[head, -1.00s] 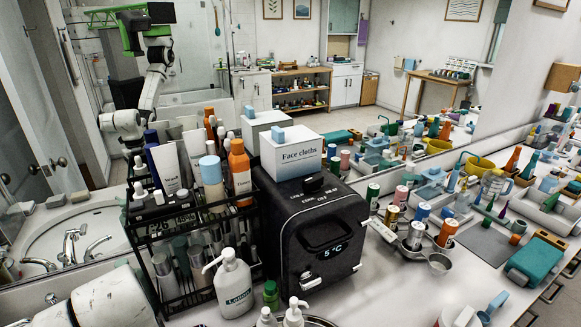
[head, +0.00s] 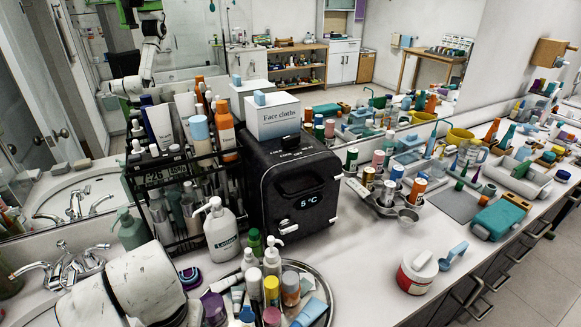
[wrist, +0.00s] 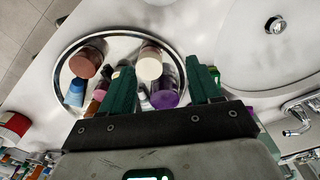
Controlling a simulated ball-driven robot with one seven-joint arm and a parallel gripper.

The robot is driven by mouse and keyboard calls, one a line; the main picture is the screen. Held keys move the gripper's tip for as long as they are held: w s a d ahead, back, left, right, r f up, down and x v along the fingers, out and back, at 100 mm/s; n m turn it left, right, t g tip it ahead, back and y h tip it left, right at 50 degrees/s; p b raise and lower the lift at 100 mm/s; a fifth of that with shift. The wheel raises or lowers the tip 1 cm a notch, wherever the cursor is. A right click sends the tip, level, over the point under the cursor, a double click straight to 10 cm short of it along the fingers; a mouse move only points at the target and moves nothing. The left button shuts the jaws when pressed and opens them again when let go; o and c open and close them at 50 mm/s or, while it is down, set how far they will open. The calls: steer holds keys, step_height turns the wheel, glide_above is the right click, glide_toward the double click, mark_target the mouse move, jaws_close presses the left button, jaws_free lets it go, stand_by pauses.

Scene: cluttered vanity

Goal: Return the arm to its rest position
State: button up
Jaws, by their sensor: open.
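In the wrist view my gripper (wrist: 163,95) shows two green fingers spread apart, with nothing held between them. Beyond the fingers is a round mirrored tray (wrist: 62,58) carrying several bottles and jars. A cream-topped bottle (wrist: 149,64) and a purple-capped one (wrist: 164,97) appear between the fingers, on the tray. In the head view white links of my arm fill the lower left, and the gripper itself is out of the picture.
A black mini fridge (head: 292,195) with a face cloths box (head: 273,119) on top stands mid-counter. A black bottle rack (head: 181,189) and a lotion bottle (head: 221,232) are beside it. A red-and-white jar (head: 416,273) and a blue scoop (head: 453,256) lie right of the tray.

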steer(key=shift+m+t, duration=0.5)
steer(key=shift+t, duration=0.4)
steer(key=w+d+f, duration=0.1)
steer(key=w+d, duration=0.1)
steer(key=d, duration=0.4)
steer(key=w+d+f, duration=0.2)
steer(key=d, duration=0.4)
steer(key=w+d+f, duration=0.2)
steer(key=d, duration=0.5)
steer(key=s+d+f+t, duration=0.1)
steer(key=s+d, duration=0.3)
steer(key=d, duration=0.7)
steer(key=s+d+f+t, duration=0.1)
steer(key=s+d+f, duration=0.15)
steer(key=d, duration=0.95)
steer(key=s+d+r+t, duration=0.1)
steer(key=s+d+r, duration=0.2)
steer(key=s+d, duration=0.35)
steer(key=s+f+m+g+b, duration=0.1)
steer(key=s+f+g, duration=0.2)
steer(key=s+f, duration=0.4)
steer(key=s, duration=0.4)
steer(key=shift+f+b, duration=0.35)
steer(key=shift+b, duration=0.05)
steer(key=shift+a, duration=0.1)
